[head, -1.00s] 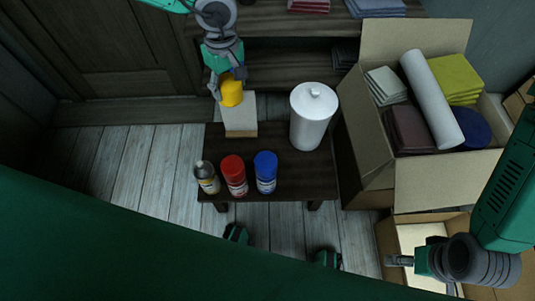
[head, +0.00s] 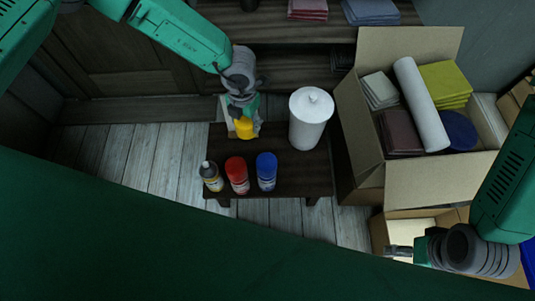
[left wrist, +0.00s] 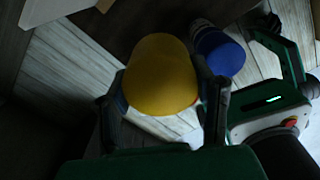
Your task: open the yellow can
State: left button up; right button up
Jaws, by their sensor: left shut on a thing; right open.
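A can with a yellowish label and a bare dark grey top (head: 211,176) stands upright at the left front of the dark table (head: 290,180). My left gripper (head: 243,118) is shut on a plain yellow cap (head: 244,128), behind the cans and seemingly above the table. In the left wrist view the cap (left wrist: 160,75) sits between the two fingers, and a blue can top (left wrist: 220,52) shows beyond it. My right gripper (head: 398,251) is open and empty at the lower right, by a low box.
A red can (head: 237,175) and a blue can (head: 266,171) stand beside the grey-topped can. A white lidded jar (head: 310,118) is at the table's back right. A pale block (head: 228,104) is partly hidden behind my left gripper. A full cardboard box (head: 360,130) stands right of the table.

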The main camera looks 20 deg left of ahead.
pick_arm(q)
jog(key=n+b, duration=0.2)
jog(key=b, duration=0.6)
send_over(252, 163)
notch_tip(252, 163, down, 13)
notch_tip(252, 163, down, 11)
jog(key=b, duration=0.5)
jog(key=shift+b, duration=0.3)
jog(key=shift+r, duration=0.15)
jog(key=o, duration=1.3)
notch_tip(252, 163, up, 12)
jog(key=p, duration=0.5)
